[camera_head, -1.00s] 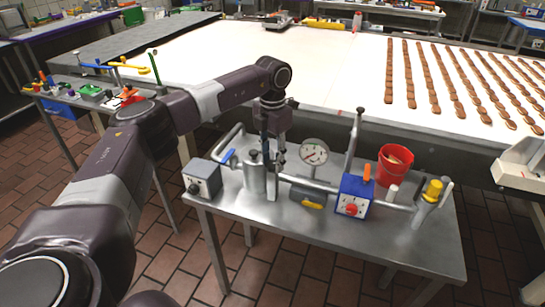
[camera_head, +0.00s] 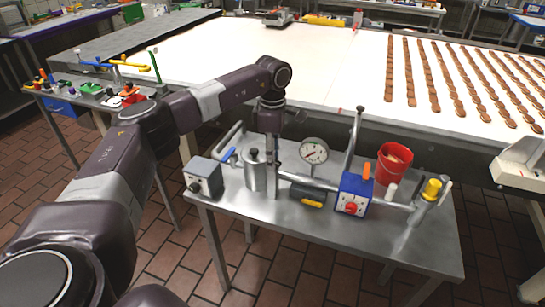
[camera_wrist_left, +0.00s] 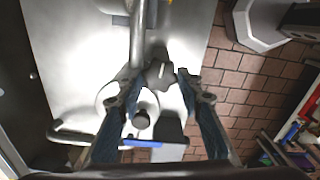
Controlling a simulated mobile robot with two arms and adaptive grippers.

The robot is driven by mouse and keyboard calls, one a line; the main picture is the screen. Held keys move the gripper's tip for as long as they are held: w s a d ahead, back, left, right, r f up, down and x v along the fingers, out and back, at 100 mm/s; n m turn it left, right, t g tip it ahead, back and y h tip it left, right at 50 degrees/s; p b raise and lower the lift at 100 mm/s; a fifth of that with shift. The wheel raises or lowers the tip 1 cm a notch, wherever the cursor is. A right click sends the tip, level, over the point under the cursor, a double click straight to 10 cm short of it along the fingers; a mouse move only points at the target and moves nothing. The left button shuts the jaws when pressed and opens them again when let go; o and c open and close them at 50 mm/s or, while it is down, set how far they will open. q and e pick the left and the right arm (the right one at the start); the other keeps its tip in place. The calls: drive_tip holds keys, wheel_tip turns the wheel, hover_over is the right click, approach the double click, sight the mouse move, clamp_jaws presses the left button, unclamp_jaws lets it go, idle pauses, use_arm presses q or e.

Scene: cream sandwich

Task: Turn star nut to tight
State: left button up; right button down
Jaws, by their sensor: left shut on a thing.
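My left gripper (camera_head: 272,160) reaches down over the pipework on the small steel table, between the lidded metal canister (camera_head: 254,170) and the pressure gauge (camera_head: 314,151). In the left wrist view, its two blue-grey fingers (camera_wrist_left: 155,76) stand on either side of a small grey metal star nut (camera_wrist_left: 160,74) at the end of a pipe (camera_wrist_left: 137,42). The gripper is shut on this nut, though finger contact is hard to make out. In the head view the nut is hidden by the gripper. My right gripper is not in view.
A grey box with a knob (camera_head: 203,177), a blue box with a red knob (camera_head: 353,194) and a red bucket (camera_head: 393,164) stand on the steel table (camera_head: 420,255). A blue handle (camera_wrist_left: 142,143) sits near the canister. A white conveyor with rows of brown biscuits lies behind.

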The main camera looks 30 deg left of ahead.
use_arm(q)
drive_tip(key=m, duration=0.4)
drive_tip(key=shift+w+r+m, duration=0.1)
drive_tip(key=shift+w+m, duration=0.05)
drive_tip(key=shift+m, duration=0.25)
drive_tip(key=m, duration=0.3)
drive_tip(key=shift+m, duration=0.3)
drive_tip(key=m, duration=0.8)
drive_tip(key=shift+m, duration=0.5)
drive_tip(key=o, duration=1.2)
drive_tip(key=shift+d, duration=0.1)
drive_tip(key=shift+c, duration=0.2)
